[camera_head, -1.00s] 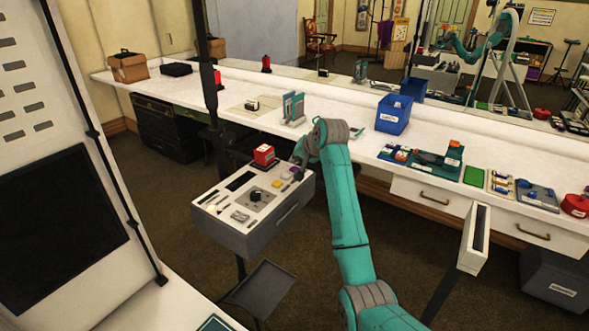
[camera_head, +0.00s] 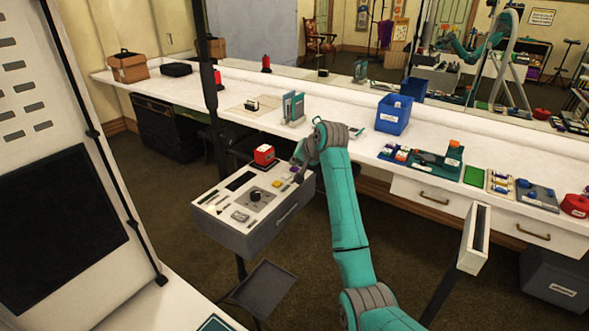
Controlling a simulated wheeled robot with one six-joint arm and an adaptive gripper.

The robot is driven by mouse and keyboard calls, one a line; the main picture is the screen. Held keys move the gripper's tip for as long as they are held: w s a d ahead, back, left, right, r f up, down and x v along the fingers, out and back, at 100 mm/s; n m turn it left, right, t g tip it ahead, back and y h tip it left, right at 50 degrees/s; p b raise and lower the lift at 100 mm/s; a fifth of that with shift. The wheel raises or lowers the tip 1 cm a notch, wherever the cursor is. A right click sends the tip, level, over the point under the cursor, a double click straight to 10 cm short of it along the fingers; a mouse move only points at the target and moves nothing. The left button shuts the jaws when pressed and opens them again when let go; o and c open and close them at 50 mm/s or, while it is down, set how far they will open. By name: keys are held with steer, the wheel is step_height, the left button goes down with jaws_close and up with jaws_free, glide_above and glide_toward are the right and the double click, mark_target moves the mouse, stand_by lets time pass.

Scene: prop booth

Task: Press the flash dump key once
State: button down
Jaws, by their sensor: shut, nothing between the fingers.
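The control box (camera_head: 240,234) stands on a post, with a pale top panel. I cannot read any label, so I cannot tell which key is the flash dump key. My gripper (camera_head: 297,174) is shut and empty, low over the panel's back right corner, beside the light keys. It covers that corner. Whether it touches a key cannot be told.
A long white counter (camera_head: 340,135) runs behind the box, with a blue bin (camera_head: 394,114) and a teal tray (camera_head: 437,163) on it. A grey shelf (camera_head: 265,287) hangs below the box. A narrow white holder (camera_head: 474,240) stands to the right.

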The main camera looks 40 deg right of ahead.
mark_target(296, 169)
steer(key=shift+f, duration=0.45)
stand_by(0.3)
steer(key=shift+r, duration=0.9)
steer(key=shift+r, duration=2.5)
